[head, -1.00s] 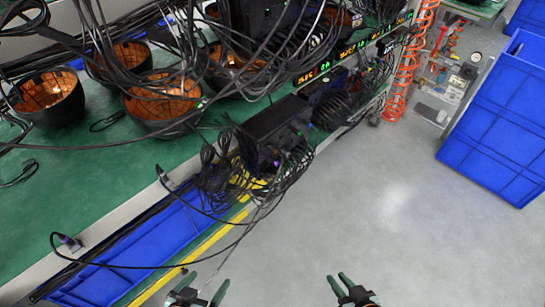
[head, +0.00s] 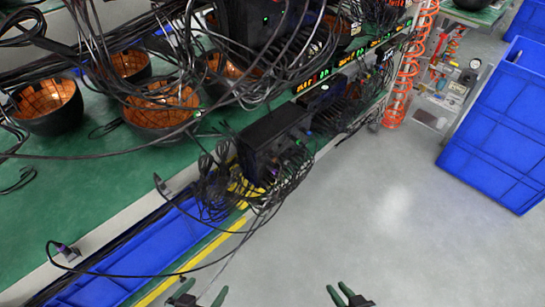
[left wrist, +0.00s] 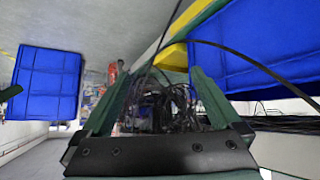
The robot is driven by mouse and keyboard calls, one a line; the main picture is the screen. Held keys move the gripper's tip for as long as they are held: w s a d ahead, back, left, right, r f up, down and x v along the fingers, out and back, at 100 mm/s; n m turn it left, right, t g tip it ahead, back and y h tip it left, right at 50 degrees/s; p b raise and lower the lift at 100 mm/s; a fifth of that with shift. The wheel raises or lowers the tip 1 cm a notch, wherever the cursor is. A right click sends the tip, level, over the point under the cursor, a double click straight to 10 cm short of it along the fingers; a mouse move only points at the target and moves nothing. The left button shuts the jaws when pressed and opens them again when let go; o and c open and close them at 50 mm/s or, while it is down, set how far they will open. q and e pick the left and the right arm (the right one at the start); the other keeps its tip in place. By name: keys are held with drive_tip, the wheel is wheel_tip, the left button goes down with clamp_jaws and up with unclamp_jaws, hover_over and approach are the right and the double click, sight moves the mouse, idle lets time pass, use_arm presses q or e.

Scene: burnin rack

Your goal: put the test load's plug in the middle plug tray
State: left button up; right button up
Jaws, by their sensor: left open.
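The test load appears to be the black box (head: 272,138) with many looped cables, at the bench's front edge in the head view. A dark plug with a purple tint (head: 66,250) is at the bench edge at lower left, with a black cable. I cannot tell whether it is the load's plug. Long blue trays (head: 150,250) run below the bench edge; which is the middle one is unclear. My left gripper (head: 207,288) is open and empty at the bottom, right of the trays; its open fingers frame distant cables in the left wrist view (left wrist: 163,90). My right gripper (head: 339,288) shows parted fingers, empty.
Black bowls with orange insides (head: 48,104) stand on the green bench (head: 70,175) under hanging cables. A yellow strip (head: 205,250) borders the trays. Blue crates (head: 495,125) stand at right. The grey floor (head: 400,220) between is clear. A cable crosses the left wrist view (left wrist: 255,62).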

use_arm(q)
drive_tip(key=shift+r, duration=0.1)
drive_tip(key=shift+c, duration=0.8)
drive_tip(key=r+p, duration=0.6)
drive_tip(key=shift+w+a+r+p, duration=0.1)
drive_tip(key=shift+a+r+p, duration=0.1)
drive_tip(key=shift+r+p, duration=0.2)
drive_tip(key=c, duration=0.6)
drive_tip(key=shift+a+f, duration=0.1)
drive_tip(key=shift+f, duration=0.3)
